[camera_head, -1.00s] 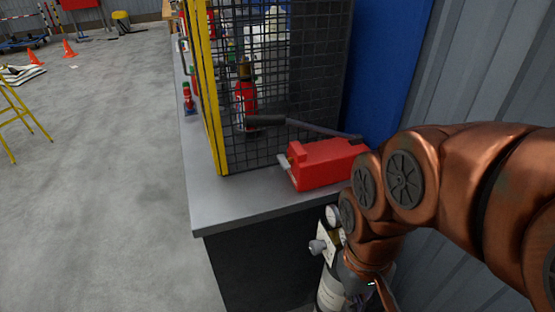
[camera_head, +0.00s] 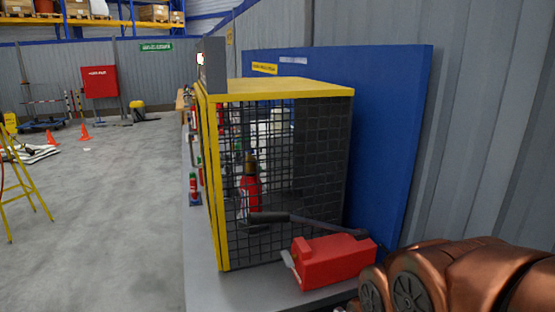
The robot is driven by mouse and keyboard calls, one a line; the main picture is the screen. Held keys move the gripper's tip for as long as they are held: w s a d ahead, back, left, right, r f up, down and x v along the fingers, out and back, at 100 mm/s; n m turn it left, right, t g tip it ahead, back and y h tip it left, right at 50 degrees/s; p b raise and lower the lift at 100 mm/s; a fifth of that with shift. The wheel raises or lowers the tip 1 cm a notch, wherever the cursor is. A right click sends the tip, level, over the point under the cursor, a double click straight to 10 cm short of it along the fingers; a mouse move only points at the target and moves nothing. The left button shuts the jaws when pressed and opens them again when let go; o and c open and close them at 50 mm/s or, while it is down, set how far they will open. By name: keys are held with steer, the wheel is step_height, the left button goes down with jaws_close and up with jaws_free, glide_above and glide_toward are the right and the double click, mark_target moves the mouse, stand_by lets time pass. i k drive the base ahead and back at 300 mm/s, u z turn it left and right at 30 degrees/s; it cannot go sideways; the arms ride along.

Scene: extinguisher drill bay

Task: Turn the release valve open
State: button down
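A red block-shaped unit (camera_head: 325,262) sits on the right part of the grey bench top, in front of the mesh cage. A dark lever (camera_head: 310,223) with a thick black grip runs above it, its grip pointing left. A small pale metal tab (camera_head: 289,261) sticks out of the unit's left end. I cannot tell whether this tab is the release valve. My copper-coloured arm enters at the lower right, just right of the red unit. My gripper is below the picture and out of view.
The yellow-framed mesh cage (camera_head: 297,88) stands on the bench (camera_head: 203,281), with a red extinguisher (camera_head: 250,190) seen through the mesh. A blue panel (camera_head: 392,130) and corrugated wall stand behind. A yellow ladder (camera_head: 30,185) stands at left; the floor between is clear.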

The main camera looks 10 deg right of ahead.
mark_target(289, 259)
steer(key=u, duration=2.8)
steer(key=i, duration=0.5)
steer(key=z, duration=1.9)
